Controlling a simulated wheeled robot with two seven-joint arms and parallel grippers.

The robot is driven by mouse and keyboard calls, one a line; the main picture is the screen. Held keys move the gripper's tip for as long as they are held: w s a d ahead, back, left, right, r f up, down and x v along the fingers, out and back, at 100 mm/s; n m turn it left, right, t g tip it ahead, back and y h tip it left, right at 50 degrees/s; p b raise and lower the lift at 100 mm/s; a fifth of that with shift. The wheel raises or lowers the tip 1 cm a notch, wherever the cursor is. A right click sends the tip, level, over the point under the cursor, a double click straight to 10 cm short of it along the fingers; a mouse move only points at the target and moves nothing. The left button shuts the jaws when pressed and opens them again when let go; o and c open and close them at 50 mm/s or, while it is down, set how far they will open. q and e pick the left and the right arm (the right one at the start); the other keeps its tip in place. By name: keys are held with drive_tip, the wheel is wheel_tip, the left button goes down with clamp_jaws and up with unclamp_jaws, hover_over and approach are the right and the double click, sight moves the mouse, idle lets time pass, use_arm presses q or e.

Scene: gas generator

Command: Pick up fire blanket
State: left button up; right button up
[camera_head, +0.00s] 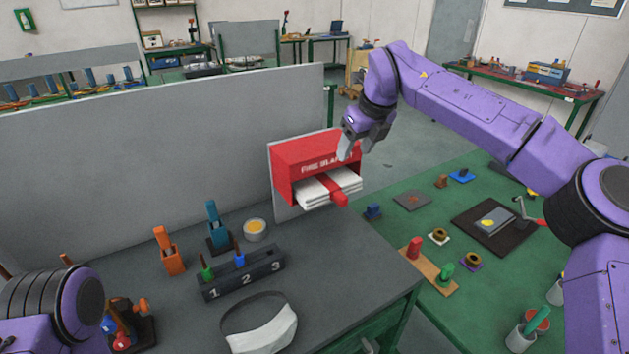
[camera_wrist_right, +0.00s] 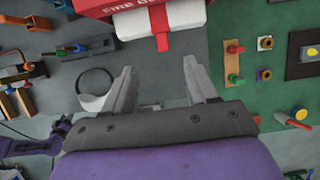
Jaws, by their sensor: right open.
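The fire blanket (camera_head: 322,188) is a folded white bundle with a red strap. It sits in a red wall box (camera_head: 300,155) on a grey panel, and its front end and red pull tab (camera_head: 339,199) stick out of the open front. In the right wrist view the white blanket (camera_wrist_right: 130,24) shows at the top, ahead of the fingers. My right gripper (camera_head: 347,148) is in front of the box's upper right part in the head view. Its fingers (camera_wrist_right: 165,85) are apart with nothing between them.
The grey table (camera_head: 345,275) holds a numbered block (camera_head: 243,275), an orange tool (camera_head: 168,250), a blue tool (camera_head: 216,225), a round tin (camera_head: 255,229) and a white strapped item (camera_head: 262,328). A green table (camera_head: 405,225) with several small parts lies to the right. A tall grey panel (camera_head: 150,150) stands behind.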

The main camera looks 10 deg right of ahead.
drive_tip(key=b, duration=0.6)
approach(343, 196)
drive_tip(key=p+x, duration=0.3)
drive_tip(key=x, duration=0.7)
drive_tip(key=shift+p, duration=0.35)
drive_tip(key=shift+r, duration=0.1)
clamp_jaws()
